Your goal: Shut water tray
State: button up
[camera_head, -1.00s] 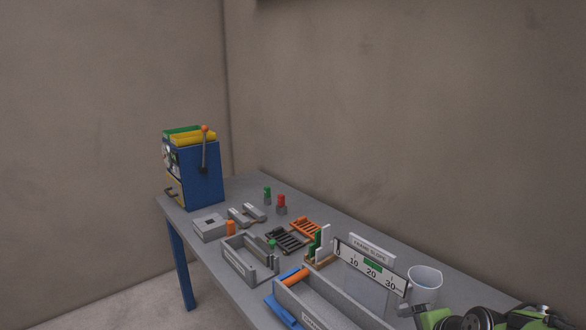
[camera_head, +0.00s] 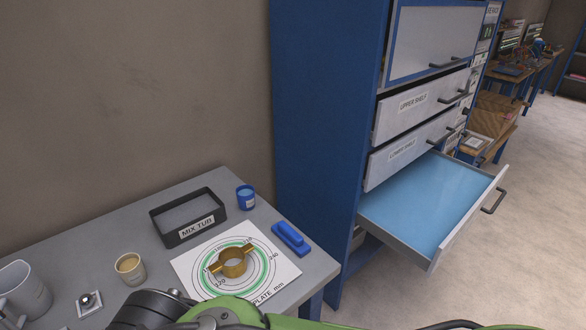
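The tray looks empty. Parts of my green and black arm show along the bottom edge, in front of the table and below the tray. My gripper's fingers are not in the picture, and nothing of mine is seen touching the tray.
The blue cabinet (camera_head: 322,110) has an upper shelf drawer (camera_head: 420,104) and a lower shelf drawer (camera_head: 408,150) above the tray, both slightly out. Floor (camera_head: 540,240) right of the tray is clear.

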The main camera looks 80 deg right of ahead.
aim_at(422, 211)
jog(key=j+z, duration=0.15)
jog(key=z, duration=0.3)
jog(key=k+j+z, duration=0.15)
jog(key=z, duration=0.35)
jog(key=k+j+z, duration=0.1)
jog(key=z, duration=0.35)
jog(key=k+z, duration=0.15)
jog(key=z, duration=0.35)
jog(key=k+z, duration=0.15)
jog(key=z, duration=0.3)
jog(key=k+z, duration=0.1)
jog(key=z, duration=0.4)
jog(key=k+l+z, duration=0.1)
jog(key=z, duration=0.35)
jog(key=k+l+z, duration=0.15)
jog(key=z, duration=0.35)
jog(key=i+l+u, duration=0.25)
jog(key=i+u, duration=0.15)
jog(key=i, duration=0.35)
jog(key=i+l+u, duration=0.45)
jog(key=i, duration=0.25)
jog(key=i+l+u, duration=0.4)
jog(key=i+l, duration=0.25)
